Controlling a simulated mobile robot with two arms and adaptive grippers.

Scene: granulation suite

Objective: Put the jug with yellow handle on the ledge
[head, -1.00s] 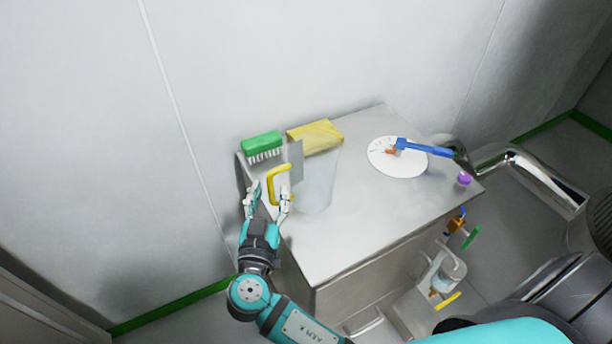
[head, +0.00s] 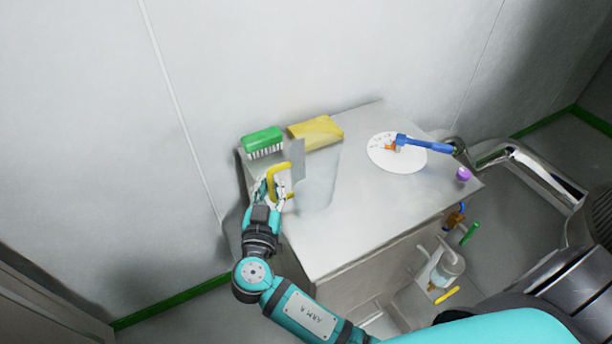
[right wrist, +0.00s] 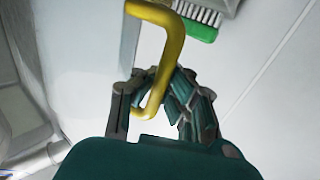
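The translucent jug (head: 319,188) stands upright on the left part of the metal cabinet top (head: 370,222). Its yellow handle (head: 279,167) faces left. My right gripper (head: 276,190) is at the handle, with fingers on both sides of it. In the right wrist view the yellow handle (right wrist: 170,62) passes between the fingers of my right gripper (right wrist: 160,98), which look closed in on it. The jug body fills the left of that view. A lower metal ledge (head: 408,312) shows at the cabinet's front, partly hidden by my arm. My left gripper is not in view.
A green brush (head: 262,140) and a yellow block (head: 316,132) lie behind the jug. A white disc (head: 385,158) with a blue-handled tool (head: 425,145) lies right, near a purple knob (head: 463,174). A clear vessel (head: 447,266) is low at the front. The middle top is clear.

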